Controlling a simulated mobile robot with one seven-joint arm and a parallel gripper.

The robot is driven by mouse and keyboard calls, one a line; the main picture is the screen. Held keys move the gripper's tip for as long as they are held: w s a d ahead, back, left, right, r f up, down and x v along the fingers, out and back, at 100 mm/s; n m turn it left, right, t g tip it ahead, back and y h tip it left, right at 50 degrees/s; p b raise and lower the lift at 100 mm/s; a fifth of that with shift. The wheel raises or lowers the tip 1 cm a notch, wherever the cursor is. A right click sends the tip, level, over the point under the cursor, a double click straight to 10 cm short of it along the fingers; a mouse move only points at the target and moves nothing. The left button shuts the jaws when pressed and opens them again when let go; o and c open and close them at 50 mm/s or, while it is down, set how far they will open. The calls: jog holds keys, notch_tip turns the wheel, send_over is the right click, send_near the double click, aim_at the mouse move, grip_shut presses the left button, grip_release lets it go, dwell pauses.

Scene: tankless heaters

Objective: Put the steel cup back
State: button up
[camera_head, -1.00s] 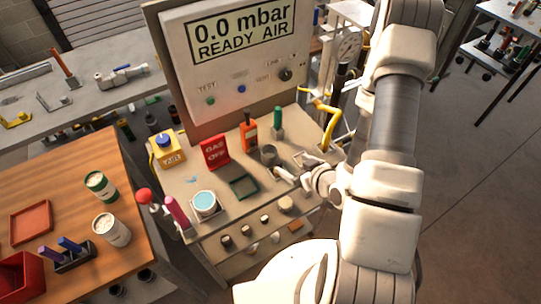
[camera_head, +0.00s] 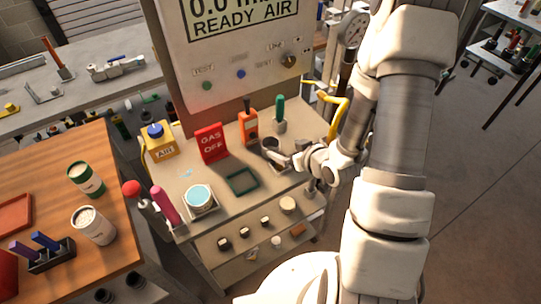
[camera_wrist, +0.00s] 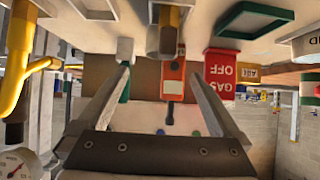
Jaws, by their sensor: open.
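The steel cup (camera_head: 268,141) stands on the bench top, in front of the orange handheld meter and right of the red sign. My gripper (camera_head: 279,157) is open and low over the bench, with its fingers close to the cup and partly covering it. In the wrist view, which is upside down, the cup (camera_wrist: 168,36) shows between the fingertips of my gripper (camera_wrist: 157,54). I cannot tell whether a finger touches it.
A red GAS OFF sign (camera_head: 211,143), an orange meter (camera_head: 248,123) and a green-handled tool (camera_head: 279,112) stand close by. A dark green square frame (camera_head: 242,181) lies in front. A cup with blue contents (camera_head: 199,197) and a yellow box (camera_head: 159,143) stand left.

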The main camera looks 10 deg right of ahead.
aim_at(282, 153)
jog(key=shift+w+a+f+b, duration=0.2)
jog(key=shift+f+b, duration=0.5)
jog(key=shift+b, duration=2.6)
jog(key=shift+b+x, duration=0.9)
jog(key=shift+x, duration=0.95)
jog(key=shift+b+x, duration=0.3)
jog(key=shift+x, duration=2.75)
jog(key=shift+w+r, duration=0.1)
jog(key=shift+r, duration=0.1)
jog(key=c, duration=1.4)
grip_shut()
